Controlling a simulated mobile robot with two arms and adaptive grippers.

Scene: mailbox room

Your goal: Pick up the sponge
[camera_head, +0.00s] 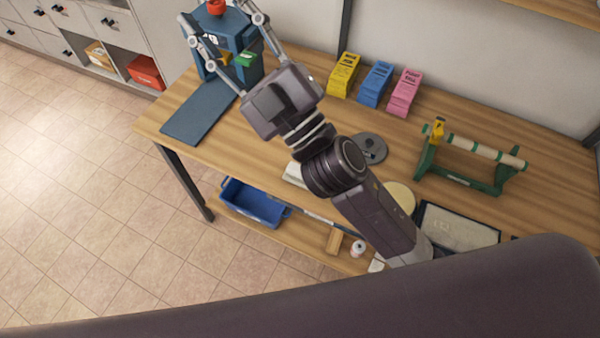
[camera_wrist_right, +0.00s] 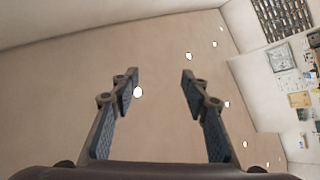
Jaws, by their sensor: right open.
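I cannot pick out a sponge for certain in either view. My right gripper (camera_head: 214,10) is at the top left of the head view, above the blue machine on the bench. Its fingers are spread wide with nothing between them. In the right wrist view the two fingers (camera_wrist_right: 160,75) stand apart, with only the beige ceiling and its small lights behind them. A pale round pad (camera_head: 399,196) lies on the bench beside my arm, partly hidden. My left gripper is not in view.
The wooden bench (camera_head: 540,225) holds a blue machine (camera_head: 232,38), yellow (camera_head: 343,76), blue (camera_head: 375,84) and pink (camera_head: 404,93) stacks, and a green roll stand (camera_head: 448,180). A blue bin (camera_head: 254,203) is on the shelf below. The tiled floor at left is clear.

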